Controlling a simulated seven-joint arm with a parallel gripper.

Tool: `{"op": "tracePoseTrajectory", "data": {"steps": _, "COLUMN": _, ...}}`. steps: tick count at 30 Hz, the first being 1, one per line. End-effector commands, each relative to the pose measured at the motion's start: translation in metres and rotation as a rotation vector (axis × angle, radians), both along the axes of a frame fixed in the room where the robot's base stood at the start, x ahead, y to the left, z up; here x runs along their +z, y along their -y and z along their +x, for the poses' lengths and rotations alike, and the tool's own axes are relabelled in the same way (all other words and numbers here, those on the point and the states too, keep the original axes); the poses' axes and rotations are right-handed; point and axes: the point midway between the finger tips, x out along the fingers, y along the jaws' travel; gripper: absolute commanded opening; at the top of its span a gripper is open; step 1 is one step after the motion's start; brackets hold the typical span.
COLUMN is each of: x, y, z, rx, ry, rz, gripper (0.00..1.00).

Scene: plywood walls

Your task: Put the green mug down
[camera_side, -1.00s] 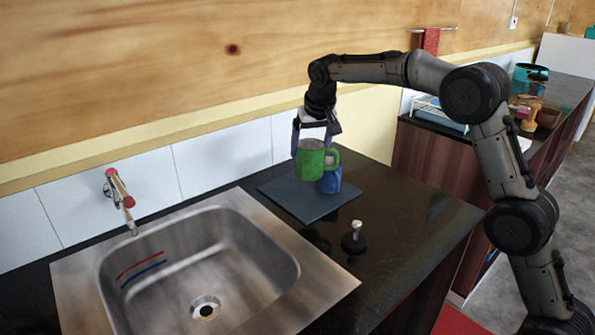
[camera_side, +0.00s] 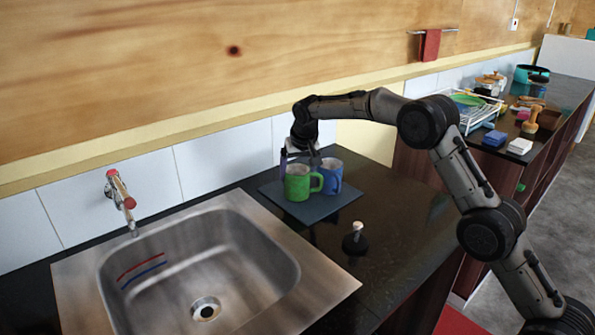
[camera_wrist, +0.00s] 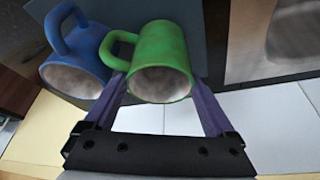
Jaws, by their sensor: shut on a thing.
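The green mug (camera_side: 298,184) is upright at the dark mat (camera_side: 330,208), its handle pointing right in the side view. I cannot tell for sure whether its base touches the mat. My gripper (camera_side: 299,170) comes from above and is shut on the green mug. In the wrist view, the purple fingers of my gripper (camera_wrist: 165,100) lie on either side of the green mug (camera_wrist: 163,52). A blue mug (camera_side: 331,176) stands on the mat just right of the green one. It also shows in the wrist view (camera_wrist: 73,50), close beside the green mug's handle.
A steel sink (camera_side: 225,250) with a wall tap (camera_side: 120,190) lies to the left. A small black stand with a light knob (camera_side: 355,240) is in front of the mat. The dark counter (camera_side: 415,225) right of the mat is clear. A dish rack (camera_side: 475,108) stands farther back.

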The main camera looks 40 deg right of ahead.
Motion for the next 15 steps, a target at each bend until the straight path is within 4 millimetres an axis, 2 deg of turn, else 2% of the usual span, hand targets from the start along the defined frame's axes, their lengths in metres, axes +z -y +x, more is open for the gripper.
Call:
{"op": "tracePoseTrajectory", "data": {"steps": 7, "x": -0.002, "y": -0.0002, "z": 0.0002, "rx": 0.0, "ry": 0.002, "rz": 0.0, "gripper": 0.0}}
{"op": "tracePoseTrajectory", "data": {"steps": 8, "x": -0.003, "y": -0.0001, "z": -0.0002, "rx": 0.0, "ry": -0.001, "rz": 0.0, "gripper": 0.95}}
{"op": "tracePoseTrajectory", "data": {"steps": 9, "x": -0.003, "y": -0.0001, "z": -0.0002, "rx": 0.0, "ry": -0.001, "rz": 0.0, "gripper": 1.0}}
{"op": "tracePoseTrajectory", "data": {"steps": 15, "x": -0.0029, "y": -0.0002, "z": -0.0001, "rx": 0.0, "ry": -0.001, "rz": 0.0, "gripper": 1.0}}
